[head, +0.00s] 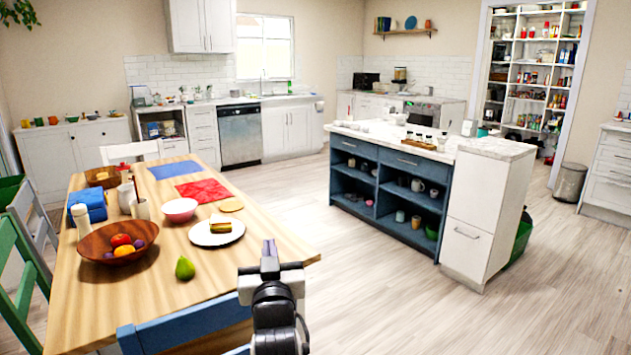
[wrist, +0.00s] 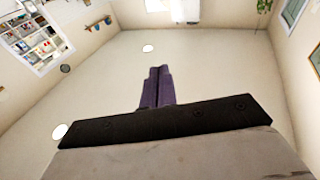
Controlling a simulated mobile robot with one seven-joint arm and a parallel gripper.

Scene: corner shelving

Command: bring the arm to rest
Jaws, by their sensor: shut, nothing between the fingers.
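My gripper (head: 269,248) shows in the head view at the lower middle, beside the right front corner of the wooden dining table (head: 255,240). Its purple fingers point upward. In the wrist view my gripper (wrist: 157,72) has its two purple fingers together, with nothing between them. The wrist view faces the ceiling (wrist: 220,60) and upper walls. My arm stands in front of part of the table edge and a blue chair (head: 190,322).
The table holds a fruit bowl (head: 90,247), a pear (head: 185,268), a plate (head: 216,233) and a pink bowl (head: 180,209). A blue kitchen island (head: 385,180) stands to the right. Open wooden floor (head: 400,300) lies between island and table.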

